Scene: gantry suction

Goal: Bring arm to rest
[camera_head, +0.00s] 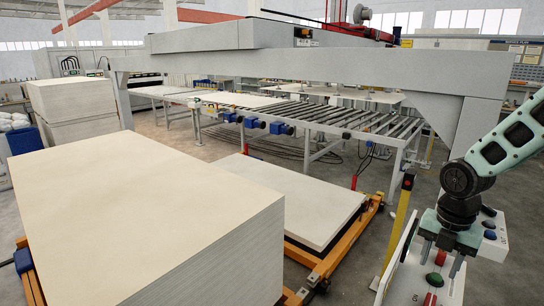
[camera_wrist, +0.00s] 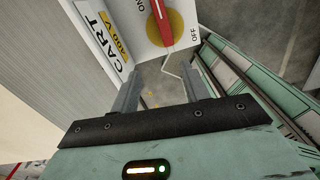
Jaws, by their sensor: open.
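My mint-green arm (camera_head: 510,140) comes in from the right edge in the head view and bends down at a dark joint. My gripper (camera_head: 441,262) hangs below it, fingers pointing down, over a white control panel. In the wrist view my gripper (camera_wrist: 161,76) has its two grey fingers apart with nothing between them. Beyond the fingertips is a white switch box (camera_wrist: 125,48) labelled CART 400 V, with a red rotary handle (camera_wrist: 161,18) on a yellow disc between ON and OFF. Whether the fingers touch the box I cannot tell.
White panels with green, red and blue buttons (camera_head: 434,279) stand close around my gripper. A yellow post (camera_head: 399,220) is just left. A large board stack (camera_head: 140,200) fills the left foreground. A lower board (camera_head: 290,195) lies on an orange lift frame. A roller conveyor (camera_head: 350,120) runs behind.

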